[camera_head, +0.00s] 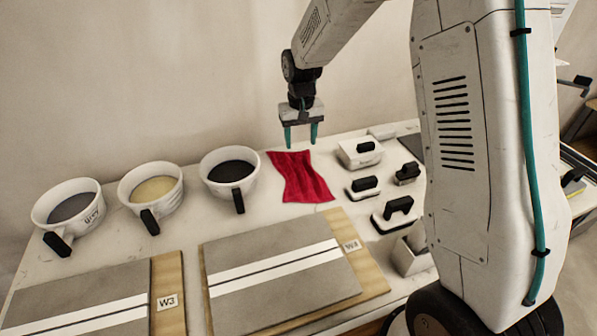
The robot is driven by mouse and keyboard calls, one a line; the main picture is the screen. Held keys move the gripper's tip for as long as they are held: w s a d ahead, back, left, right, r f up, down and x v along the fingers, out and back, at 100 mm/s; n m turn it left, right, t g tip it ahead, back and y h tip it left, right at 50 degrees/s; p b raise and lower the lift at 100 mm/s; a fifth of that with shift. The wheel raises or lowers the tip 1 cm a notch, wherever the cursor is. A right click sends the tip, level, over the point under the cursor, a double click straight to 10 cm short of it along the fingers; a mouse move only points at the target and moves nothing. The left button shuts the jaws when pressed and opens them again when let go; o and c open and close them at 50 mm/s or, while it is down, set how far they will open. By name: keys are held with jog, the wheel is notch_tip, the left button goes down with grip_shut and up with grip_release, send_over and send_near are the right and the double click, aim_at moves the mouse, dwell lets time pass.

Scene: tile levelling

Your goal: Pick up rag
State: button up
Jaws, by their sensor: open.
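The rag (301,181) is a crumpled red cloth lying flat on the white table, between the dark-filled bucket and the black-handled tools. My gripper (301,142) points down with its two teal fingers apart and empty. It appears above the rag's far edge.
Three white buckets with black handles, one grey-filled (72,208), one beige-filled (153,190) and one dark-filled (231,172), stand left of the rag. Several black-handled tools (393,213) stand to its right. Boards with grey tiles, one left (85,295) and one right (285,275), lie in front.

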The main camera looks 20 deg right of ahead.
send_over(298, 161)
notch_tip(298, 161, down, 4)
jog(key=shift+d+f, duration=0.1)
jog(key=shift+d, duration=0.05)
notch_tip(298, 161, down, 5)
jog(key=shift+w+f, duration=0.1)
grip_shut()
